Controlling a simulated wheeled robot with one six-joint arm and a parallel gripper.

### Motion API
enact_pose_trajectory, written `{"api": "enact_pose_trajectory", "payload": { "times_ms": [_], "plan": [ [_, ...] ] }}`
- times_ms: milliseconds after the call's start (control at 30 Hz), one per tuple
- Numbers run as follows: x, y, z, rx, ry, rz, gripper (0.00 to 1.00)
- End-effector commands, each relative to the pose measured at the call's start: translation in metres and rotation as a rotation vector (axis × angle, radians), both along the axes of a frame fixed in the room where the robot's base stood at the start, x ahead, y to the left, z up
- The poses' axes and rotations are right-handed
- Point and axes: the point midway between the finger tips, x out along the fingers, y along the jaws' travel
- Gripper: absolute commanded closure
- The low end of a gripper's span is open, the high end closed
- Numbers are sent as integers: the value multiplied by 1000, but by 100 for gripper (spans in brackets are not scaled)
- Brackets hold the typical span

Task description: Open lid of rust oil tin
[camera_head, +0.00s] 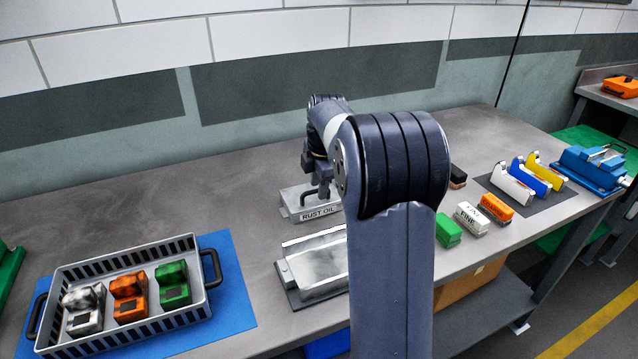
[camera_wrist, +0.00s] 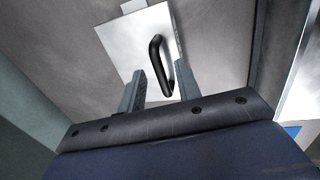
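The rust oil tin (camera_head: 298,204) is a silver-grey box labelled "RUST OIL" on the bench, partly behind my arm. Its flat silver lid (camera_wrist: 122,42) fills the upper middle of the wrist view and looks closed. A black bar handle (camera_wrist: 155,52) stands on the lid. My gripper (camera_wrist: 160,67) is open, with its two fingers apart and the handle showing between them, nearer the right finger. I cannot tell whether either finger touches it. In the head view my gripper (camera_head: 318,175) is just above the tin, largely hidden by my arm.
A silver open trough (camera_head: 315,268) stands in front of the tin. A grey basket (camera_head: 195,300) with several blocks sits on a blue mat (camera_head: 235,290) at left. Green, white and orange blocks (camera_head: 470,218) and coloured holders (camera_head: 530,178) stand at right. The bench behind left is clear.

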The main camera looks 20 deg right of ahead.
Motion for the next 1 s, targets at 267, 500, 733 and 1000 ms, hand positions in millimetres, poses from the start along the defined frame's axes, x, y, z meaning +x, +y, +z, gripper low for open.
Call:
{"api": "enact_pose_trajectory", "payload": {
  "times_ms": [267,500,733,1000],
  "plan": [
    [0,0,0,0,0,0,84],
    [0,0,0,0,0,0,100],
    [0,0,0,0,0,0,100],
    [1,0,2,0,0,0,100]
  ]
}}
